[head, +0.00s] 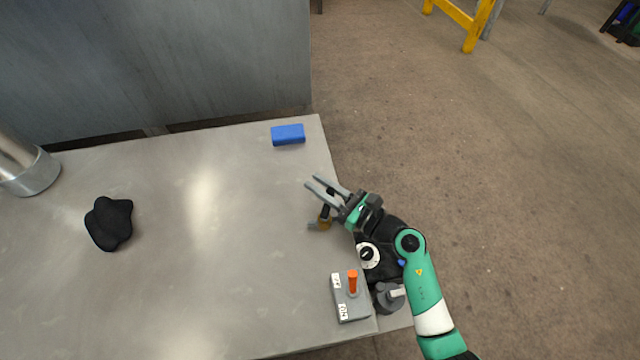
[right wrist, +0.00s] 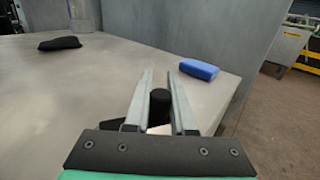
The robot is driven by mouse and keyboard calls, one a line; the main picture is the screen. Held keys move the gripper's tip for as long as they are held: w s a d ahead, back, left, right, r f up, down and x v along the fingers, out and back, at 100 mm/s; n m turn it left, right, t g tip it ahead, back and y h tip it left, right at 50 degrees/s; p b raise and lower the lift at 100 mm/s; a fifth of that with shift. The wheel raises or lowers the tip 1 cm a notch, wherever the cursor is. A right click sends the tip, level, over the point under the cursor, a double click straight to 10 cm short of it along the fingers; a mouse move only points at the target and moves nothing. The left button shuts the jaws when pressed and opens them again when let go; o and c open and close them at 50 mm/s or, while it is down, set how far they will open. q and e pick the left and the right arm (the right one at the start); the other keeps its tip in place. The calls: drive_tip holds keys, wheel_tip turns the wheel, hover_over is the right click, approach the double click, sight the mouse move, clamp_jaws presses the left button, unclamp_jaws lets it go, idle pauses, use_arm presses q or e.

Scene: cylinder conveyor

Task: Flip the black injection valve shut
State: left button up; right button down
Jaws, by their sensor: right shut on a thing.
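The black injection valve handle (head: 328,194) stands near the table's right edge, on a small brass and grey valve body (head: 323,221). My right gripper (head: 312,181) reaches over it from the right, its two grey fingers either side of the handle. In the right wrist view the round black handle end (right wrist: 160,104) sits between the fingers (right wrist: 160,76), which are shut on it. The fingertips extend past the handle. The lower handle and valve body are mostly hidden by the gripper in that view. My left gripper is not in view.
A grey switch box with an orange lever (head: 352,282) and a white-rimmed dial (head: 368,256) are close to my right arm. A blue block (head: 288,134) lies at the far corner, a black lump (head: 110,223) at left, near a metal cylinder (head: 28,172). The table's middle (head: 220,250) is clear.

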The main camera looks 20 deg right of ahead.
drive_tip(key=shift+a+f+n+g+y+b, duration=0.1)
drive_tip(key=shift+a+n+g+y+b, duration=0.25)
drive_tip(key=shift+n+g+y+b, duration=0.4)
drive_tip(key=shift+a+f+n+g+y+b, duration=0.1)
drive_tip(key=shift+a+n+g+y+b, duration=0.3)
drive_tip(key=shift+y+b, duration=0.5)
drive_tip(key=shift+a+r+n+g+y, duration=0.1)
drive_tip(key=shift+a+n+g+y, duration=0.15)
drive_tip(key=shift+n+g+y, duration=0.55)
drive_tip(key=shift+s+a+n+g+y, duration=0.1)
drive_tip(key=shift+a+n+g+y, duration=0.35)
drive_tip(key=shift+n+g+y, duration=0.5)
drive_tip(key=shift+h, duration=0.3)
drive_tip(key=c, duration=0.8)
unclamp_jaws()
drive_tip(key=shift+o, duration=0.2)
drive_tip(key=shift+r, duration=0.1)
